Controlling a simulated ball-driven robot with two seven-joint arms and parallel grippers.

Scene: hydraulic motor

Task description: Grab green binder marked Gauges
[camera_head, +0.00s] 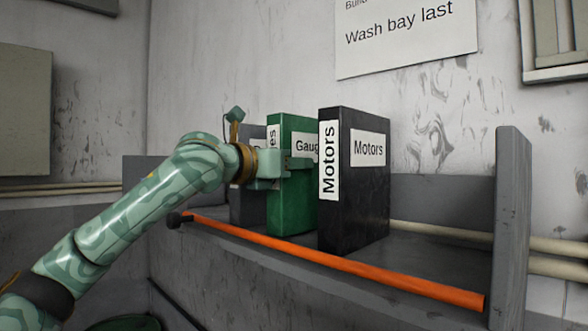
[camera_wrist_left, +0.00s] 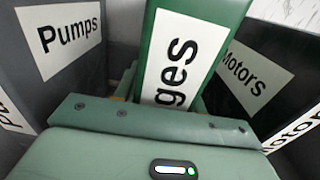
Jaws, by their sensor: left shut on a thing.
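The green binder (camera_head: 290,206) stands upright on the grey shelf, with a white label that reads "Gaug" before the black binder cuts it off. My left gripper (camera_head: 286,164) is shut on the green binder at about mid height. In the left wrist view the green binder (camera_wrist_left: 207,20) rises between my fingers, its spine label showing "ges". The lower part of its spine is hidden behind the gripper body (camera_wrist_left: 150,145). My right gripper is in neither view.
A black binder marked Motors (camera_head: 355,205) stands close on the right. A dark grey binder marked Pumps (camera_wrist_left: 75,70) stands on the left. An orange bar (camera_head: 350,266) runs along the shelf's front edge. The shelf (camera_head: 440,250) is free right of Motors, up to a grey end panel (camera_head: 511,215).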

